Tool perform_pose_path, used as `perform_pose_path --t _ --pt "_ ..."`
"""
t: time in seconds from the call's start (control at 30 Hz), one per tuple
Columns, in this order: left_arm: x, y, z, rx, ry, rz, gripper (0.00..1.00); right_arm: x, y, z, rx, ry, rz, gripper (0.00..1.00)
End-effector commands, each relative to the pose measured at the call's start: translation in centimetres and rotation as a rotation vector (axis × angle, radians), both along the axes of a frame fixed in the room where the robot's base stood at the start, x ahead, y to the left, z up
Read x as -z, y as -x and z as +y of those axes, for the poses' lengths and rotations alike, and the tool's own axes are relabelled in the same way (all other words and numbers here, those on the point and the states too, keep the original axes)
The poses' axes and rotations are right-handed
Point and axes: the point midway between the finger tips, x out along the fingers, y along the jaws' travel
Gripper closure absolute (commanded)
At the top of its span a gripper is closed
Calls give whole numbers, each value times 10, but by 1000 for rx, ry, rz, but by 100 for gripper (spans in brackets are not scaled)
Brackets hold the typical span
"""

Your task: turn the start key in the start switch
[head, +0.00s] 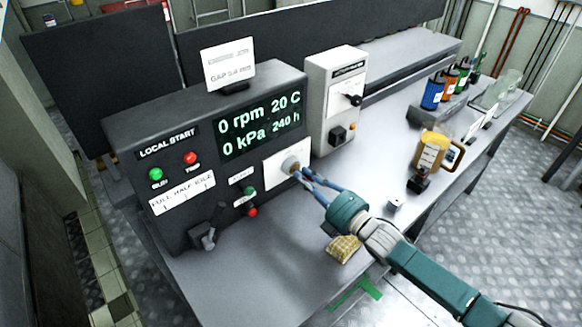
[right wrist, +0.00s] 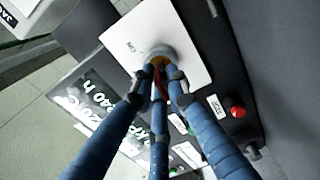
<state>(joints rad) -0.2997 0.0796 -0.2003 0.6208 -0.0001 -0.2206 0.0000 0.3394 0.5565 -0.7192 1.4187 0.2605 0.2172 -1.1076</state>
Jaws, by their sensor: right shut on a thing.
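The start switch (head: 291,161) is a round grey barrel on a white plate (head: 275,172), low on the right of the dark local start panel (head: 125,142). In the right wrist view the barrel (right wrist: 160,53) sits on the white plate (right wrist: 185,30). My right gripper (head: 300,176) reaches it from the lower right, its blue fingers closed at the front of the switch. In the wrist view the fingertips (right wrist: 160,78) meet around a small part at the barrel. The key itself is mostly hidden between them. My left gripper is not in view.
The panel display (head: 260,125) reads 0 rpm, 20 C, 0 kPa, 240 h. A green and a red button (head: 252,212) sit left of the switch plate. A lever (head: 205,238) juts out lower left. A grey box (head: 335,95) stands right; a yellow sponge-like block (head: 344,248) lies below my wrist.

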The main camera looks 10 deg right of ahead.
Motion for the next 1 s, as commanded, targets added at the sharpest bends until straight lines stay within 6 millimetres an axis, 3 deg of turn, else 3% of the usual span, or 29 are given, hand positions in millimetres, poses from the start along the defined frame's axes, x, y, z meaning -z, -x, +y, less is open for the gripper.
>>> perform_pose_path --t 0.23,0.5,0.53,0.6,1.0 --pt "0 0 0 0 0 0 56 3 0 -1 1 -261 179 100" --pt "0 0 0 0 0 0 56 3 1 -1 1 -287 198 100" --pt "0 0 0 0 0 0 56 3 1 -1 1 -287 198 80" --pt "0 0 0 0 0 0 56 3 1 -1 1 -287 197 72" --pt "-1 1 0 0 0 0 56 1 2 -1 0 -287 194 72"
